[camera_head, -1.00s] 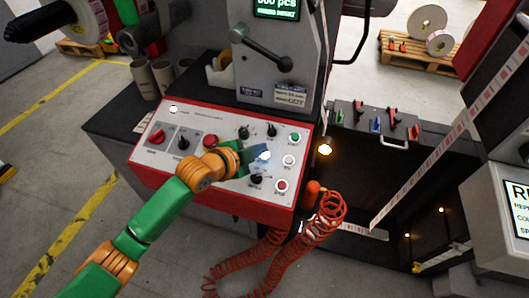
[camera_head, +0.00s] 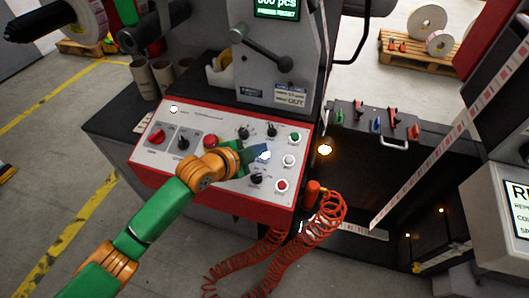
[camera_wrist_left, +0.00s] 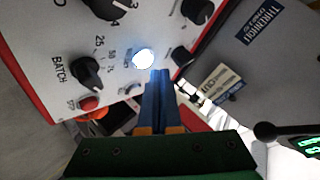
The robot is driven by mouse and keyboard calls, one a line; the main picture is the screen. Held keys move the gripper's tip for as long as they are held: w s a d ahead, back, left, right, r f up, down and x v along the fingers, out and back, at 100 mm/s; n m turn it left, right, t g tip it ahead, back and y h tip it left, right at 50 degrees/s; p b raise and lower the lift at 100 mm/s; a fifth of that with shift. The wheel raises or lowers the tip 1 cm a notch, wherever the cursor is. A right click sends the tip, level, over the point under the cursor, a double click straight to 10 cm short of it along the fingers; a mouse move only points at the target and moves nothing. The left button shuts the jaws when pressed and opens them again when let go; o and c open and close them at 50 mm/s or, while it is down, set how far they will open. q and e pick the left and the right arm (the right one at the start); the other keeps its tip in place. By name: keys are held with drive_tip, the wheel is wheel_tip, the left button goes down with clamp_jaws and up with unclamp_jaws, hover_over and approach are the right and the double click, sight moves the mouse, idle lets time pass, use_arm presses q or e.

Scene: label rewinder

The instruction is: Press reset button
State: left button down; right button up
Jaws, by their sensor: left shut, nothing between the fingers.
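The control panel (camera_head: 215,185) is a white sloping plate with a red rim, holding knobs and buttons. A bright white lit button (camera_head: 264,155) sits in its right half; it also shows in the left wrist view (camera_wrist_left: 143,58). Another white button (camera_head: 289,160) stands to its right, between a green button (camera_head: 294,138) and a red one (camera_head: 281,186). I cannot read which is marked reset. My left gripper (camera_head: 262,152) is shut and empty, with its blue fingertips beside the lit button; in the left wrist view they lie just below it. I cannot tell whether they touch it. My right gripper is out of view.
A batch knob (camera_wrist_left: 88,72) is close to my left fingers. A red mushroom button (camera_head: 210,141) is near my left wrist. A coiled red hose (camera_head: 325,215) hangs at the panel's right. A black lever (camera_head: 262,50) juts out above the panel.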

use_arm(q)
drive_tip(key=shift+f, duration=0.15)
drive_tip(key=shift+w+f, duration=0.1)
drive_tip(key=shift+f, duration=0.15)
drive_tip(key=shift+w+d+f+b, duration=0.1)
drive_tip(key=shift+f+b, duration=0.35)
drive_tip(key=shift+b, duration=0.1)
idle(0.5)
drive_tip(key=shift+r, duration=0.1)
drive_tip(key=shift+s+r+p, duration=0.2)
drive_tip(key=shift+r+p, duration=0.55)
drive_tip(key=shift+p, duration=0.35)
drive_tip(key=shift+r+p, duration=0.45)
drive_tip(key=shift+p, duration=0.1)
drive_tip(key=r+p, duration=0.1)
drive_tip(key=s+r+p, duration=0.1)
drive_tip(key=p, duration=0.1)
drive_tip(key=r+p, duration=0.2)
drive_tip(key=shift+s+a, duration=0.15)
drive_tip(key=shift+a, duration=0.15)
